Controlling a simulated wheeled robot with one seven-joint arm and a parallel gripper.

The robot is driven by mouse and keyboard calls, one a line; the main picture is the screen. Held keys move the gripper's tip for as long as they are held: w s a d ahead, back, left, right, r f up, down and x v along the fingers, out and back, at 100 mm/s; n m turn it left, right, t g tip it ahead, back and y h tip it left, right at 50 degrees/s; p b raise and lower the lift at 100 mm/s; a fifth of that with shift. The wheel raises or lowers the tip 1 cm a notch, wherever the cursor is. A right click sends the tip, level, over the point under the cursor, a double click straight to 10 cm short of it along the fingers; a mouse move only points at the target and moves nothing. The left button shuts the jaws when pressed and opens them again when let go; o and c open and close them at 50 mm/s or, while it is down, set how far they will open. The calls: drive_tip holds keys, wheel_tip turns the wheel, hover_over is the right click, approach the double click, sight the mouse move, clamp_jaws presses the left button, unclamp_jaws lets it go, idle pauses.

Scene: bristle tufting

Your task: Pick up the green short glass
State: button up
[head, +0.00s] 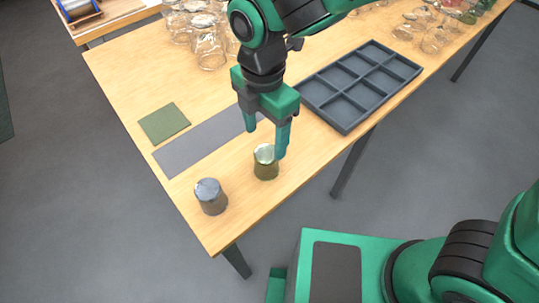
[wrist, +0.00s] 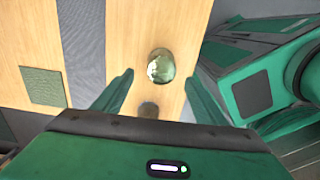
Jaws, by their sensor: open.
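The green short glass (head: 265,162) stands upright on the wooden table near its front edge, with a pale, shiny top. It also shows in the wrist view (wrist: 160,66), a little beyond the gap between my fingertips. My gripper (head: 266,142) is open and empty, pointing down above and just behind the glass. Its right finger overlaps the glass's right side in the head view. In the wrist view my gripper (wrist: 158,80) has its fingers on either side. I cannot tell the exact height gap.
A grey short glass (head: 210,196) stands at the left near the table's corner. A dark divided tray (head: 345,127) lies at the right. A grey strip (head: 195,146) and a green mat (head: 164,123) lie behind. Clear glasses (head: 208,48) crowd the back.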

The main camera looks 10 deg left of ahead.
sight(266, 152)
drive_tip(key=shift+s+d+f, duration=0.1)
drive_tip(key=shift+f, duration=3.45)
drive_tip(key=c, duration=1.3)
drive_tip(key=shift+c, duration=0.5)
drive_tip(key=shift+r, duration=0.15)
